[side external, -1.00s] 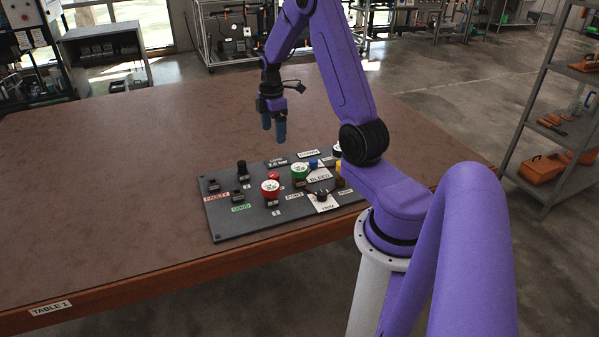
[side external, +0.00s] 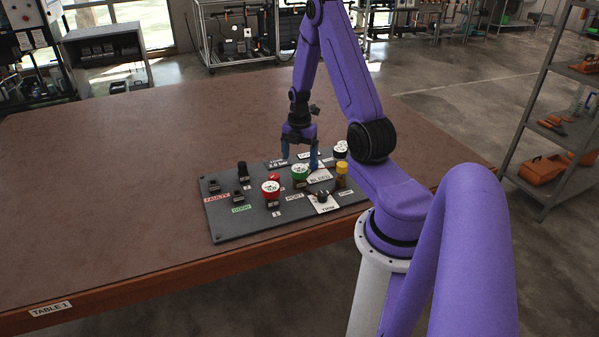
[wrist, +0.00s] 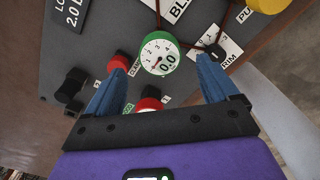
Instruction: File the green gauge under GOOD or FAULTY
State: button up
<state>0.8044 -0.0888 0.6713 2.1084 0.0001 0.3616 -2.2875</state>
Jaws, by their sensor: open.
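The green gauge (side external: 300,171) stands on the grey panel (side external: 225,226), with a white dial. In the wrist view the green gauge (wrist: 158,52) shows its needle and the figure 0.0. My gripper (side external: 300,158) is open and empty, pointing down just above and behind the gauge. In the wrist view my gripper (wrist: 163,78) has one blue finger on each side, with the gauge ahead between them. At the panel's left are a red FAULTY label (side external: 216,197) and a green GOOD label (side external: 241,209), with small black blocks (side external: 214,187) beside them.
A red gauge (side external: 270,188) stands just left of the green one. A black knob (side external: 242,169), a yellow-topped post (side external: 342,172), a black-and-white round part (side external: 340,149) and a TRIM knob (side external: 322,197) also rise from the panel. The brown table (side external: 110,190) is clear to the left.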

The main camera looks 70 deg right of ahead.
aim_at(300, 168)
jog(key=shift+f, duration=3.25)
jog(key=shift+r, duration=0.1)
grip_shut()
